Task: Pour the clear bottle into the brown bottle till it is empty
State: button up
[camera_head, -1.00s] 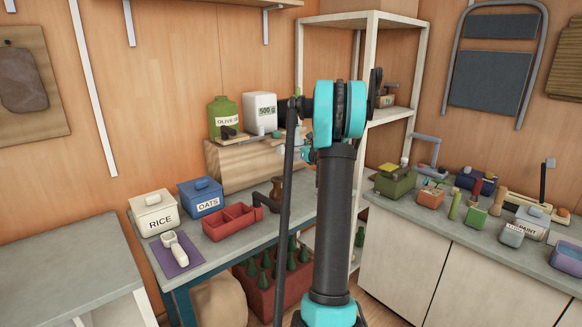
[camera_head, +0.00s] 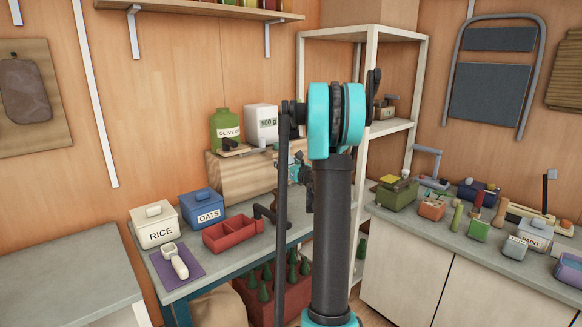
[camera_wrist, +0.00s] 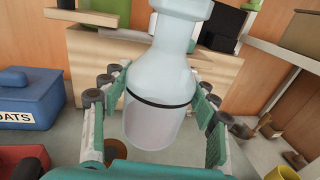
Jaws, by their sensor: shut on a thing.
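The clear bottle (camera_wrist: 160,80) fills the middle of the wrist view, with its neck toward the top edge and a dark band around its body. My gripper (camera_wrist: 163,108) is shut on it, with fingers on both sides. In the head view my gripper (camera_head: 297,170) shows small and partly hidden behind my arm, above the back bench; the bottle cannot be made out there. A brown round thing (camera_wrist: 117,147) shows low in the wrist view, below the left finger; I cannot tell whether it is the brown bottle. The brown bottle is not clearly visible in the head view.
On the bench stand a rice box (camera_head: 155,232), an oats box (camera_head: 203,212), a red divided tray (camera_head: 229,238) and a scoop on a purple mat (camera_head: 186,270). A wooden box (camera_head: 236,172) stands behind. A crate of green bottles (camera_head: 262,303) is below.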

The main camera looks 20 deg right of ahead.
jog(key=shift+s+a, duration=0.7)
jog(key=shift+a, duration=0.05)
jog(key=shift+f, duration=0.1)
jog(key=shift+f, duration=0.1)
jog(key=shift+f, duration=1.2)
jog(key=shift+w+d+f, duration=0.1)
jog(key=shift+d+f, duration=0.05)
jog(key=shift+f, duration=0.05)
jog(key=d+n, duration=0.2)
jog(key=n, duration=0.1)
jog(key=w+d+r+n+t, duration=0.1)
jog(key=n, duration=0.3)
jog(key=d+n+y, duration=0.1)
jog(key=n, duration=0.3)
jog(key=shift+w+d+f+n+y, duration=0.3)
jog(key=shift+w+d+f, duration=0.05)
jog(key=shift+d+f, duration=0.05)
